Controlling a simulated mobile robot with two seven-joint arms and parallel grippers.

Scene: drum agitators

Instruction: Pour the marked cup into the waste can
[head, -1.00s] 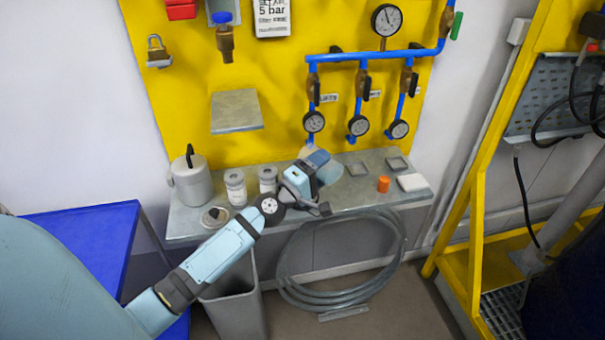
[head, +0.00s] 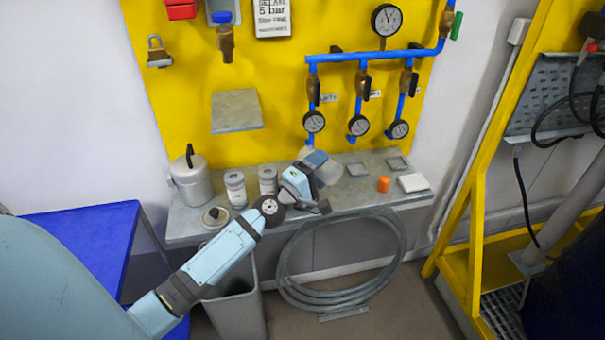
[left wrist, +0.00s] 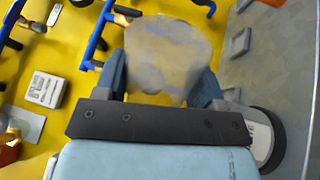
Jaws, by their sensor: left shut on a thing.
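My left gripper (head: 316,164) is shut on a translucent greyish cup (head: 328,172), held above the back shelf. The gripper hides part of the cup in the head view. In the left wrist view the cup (left wrist: 165,60) sits between the two blue-grey fingers (left wrist: 160,82). I cannot make out a mark on it or what is inside. The grey waste can (head: 238,305) stands on the floor below the shelf's front edge, left of the cup and partly behind my left forearm. My right gripper is not in view.
The grey shelf (head: 215,190) holds a metal pot (head: 191,182), two labelled jars (head: 235,188), a round lid-like item (head: 215,217), an orange cap (head: 383,184) and a white block (head: 412,183). Blue pipes with gauges (head: 314,122) rise behind. A coiled hose (head: 290,285) hangs below.

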